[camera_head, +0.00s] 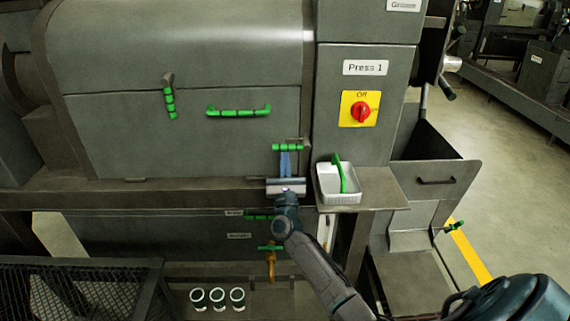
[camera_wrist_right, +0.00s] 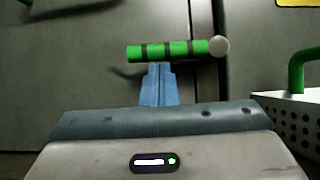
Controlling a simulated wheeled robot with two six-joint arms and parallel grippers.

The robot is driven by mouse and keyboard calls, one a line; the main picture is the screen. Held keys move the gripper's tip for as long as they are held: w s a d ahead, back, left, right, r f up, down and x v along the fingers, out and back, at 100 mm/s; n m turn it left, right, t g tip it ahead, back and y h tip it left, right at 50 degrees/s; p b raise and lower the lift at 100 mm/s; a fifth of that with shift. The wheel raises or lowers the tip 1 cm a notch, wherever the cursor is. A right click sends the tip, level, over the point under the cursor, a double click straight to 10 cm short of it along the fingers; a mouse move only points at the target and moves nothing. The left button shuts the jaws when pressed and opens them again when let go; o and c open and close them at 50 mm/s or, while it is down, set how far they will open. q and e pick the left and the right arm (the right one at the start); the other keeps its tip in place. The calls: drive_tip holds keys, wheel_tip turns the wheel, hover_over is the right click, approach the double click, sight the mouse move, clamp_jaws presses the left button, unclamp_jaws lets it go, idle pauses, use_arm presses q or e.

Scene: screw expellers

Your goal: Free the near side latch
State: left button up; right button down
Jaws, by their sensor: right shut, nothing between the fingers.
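A latch with a green ribbed handle (camera_head: 288,147) is at the lower right corner of the grey press cover (camera_head: 200,75). The handle lies level; in the right wrist view the green handle (camera_wrist_right: 170,50) ends in a round grey knob on the right. My right gripper (camera_head: 286,156) is shut and empty, its blue fingers pointing at the handle. In the wrist view the fingertips (camera_wrist_right: 158,68) sit together just at the handle's lower edge; I cannot tell whether they touch it. Another green-handled latch (camera_head: 170,102) hangs tilted at the cover's upper left. My left gripper is not in view.
A green bar handle (camera_head: 238,111) is on the cover's middle. A white tray (camera_head: 343,183) holding a green-handled tool stands on a shelf right of my gripper. A red switch (camera_head: 360,112) is above it. White cups (camera_head: 217,298) and a mesh basket (camera_head: 80,265) are lower left.

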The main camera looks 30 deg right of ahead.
idle(0.3)
drive_tip(key=shift+a+r+m+h+b, duration=0.15)
drive_tip(key=shift+m+h+b, duration=0.2)
drive_tip(key=shift+m, duration=0.35)
